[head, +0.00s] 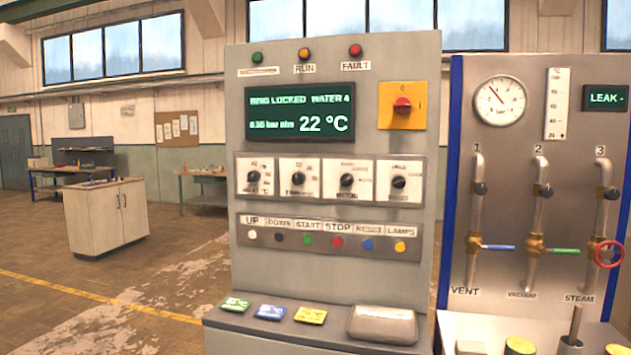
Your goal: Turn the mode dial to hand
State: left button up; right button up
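A grey control panel (330,280) stands upright in the middle of the head view. Across it runs a row of several black rotary dials on white plates. They are a far left dial (253,177), a second dial (298,178), a third dial (347,180) and a far right dial (399,182). Their small labels are too blurred to read, so I cannot tell for sure which is the mode dial or where its pointer stands. Neither of my grippers shows in the view, and nothing covers the dials.
Above the dials are a lit display (300,112) reading "RING LOCKED" and 22 °C, and a red switch (402,104) on yellow. Below are several push buttons and a ledge (270,325) with coloured cards and a grey box (382,325). A valve panel (510,190) stands right.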

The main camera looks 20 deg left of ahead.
aim_at(346, 179)
jog(key=i+l+u, duration=0.15)
jog(key=i+l, duration=0.15)
jog(key=i+l+u, duration=0.15)
jog(key=l, duration=0.35)
jog(key=i+l+u, duration=0.15)
jog(key=i+l, duration=0.15)
jog(key=l, duration=0.15)
